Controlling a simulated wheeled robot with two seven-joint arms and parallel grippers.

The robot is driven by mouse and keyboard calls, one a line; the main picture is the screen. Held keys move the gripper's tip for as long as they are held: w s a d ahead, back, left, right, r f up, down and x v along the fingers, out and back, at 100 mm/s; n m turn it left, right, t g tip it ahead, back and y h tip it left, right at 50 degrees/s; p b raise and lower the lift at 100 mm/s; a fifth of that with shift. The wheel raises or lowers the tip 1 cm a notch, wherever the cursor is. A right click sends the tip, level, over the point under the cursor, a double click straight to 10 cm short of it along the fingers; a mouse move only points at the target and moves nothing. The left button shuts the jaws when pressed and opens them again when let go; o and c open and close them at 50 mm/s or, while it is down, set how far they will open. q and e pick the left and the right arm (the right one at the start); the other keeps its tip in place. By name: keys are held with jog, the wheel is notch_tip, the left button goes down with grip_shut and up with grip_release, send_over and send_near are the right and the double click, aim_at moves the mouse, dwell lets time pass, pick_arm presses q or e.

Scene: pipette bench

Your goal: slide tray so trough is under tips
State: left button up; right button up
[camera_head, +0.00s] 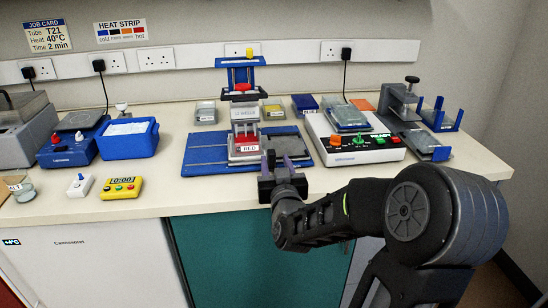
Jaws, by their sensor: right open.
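A blue slide base (204,150) with metal rails lies at the middle of the bench. On it sits a small tray with a red-and-white front label (247,148), which seems to read MED. Behind and above it stands a white block (244,113) marked as wells, under a blue pipette stand (240,62) with a red part and a yellow knob. The tips and the trough are too small to make out. My right gripper (279,160) is open at the front right of the tray, close to the label; I cannot tell whether it touches. My left gripper is not in view.
A blue tub (128,138) of white material stands at the left. A white device with coloured knobs (352,140) stands right of the base, with a grey clamp stand (400,99) beyond. A yellow timer (121,187) lies near the front edge. Bare bench (170,190) lies before the base.

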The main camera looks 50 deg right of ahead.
jog(key=v, duration=0.3)
jog(key=shift+s+a, duration=0.15)
jog(key=shift+s, duration=0.1)
dwell(0.4)
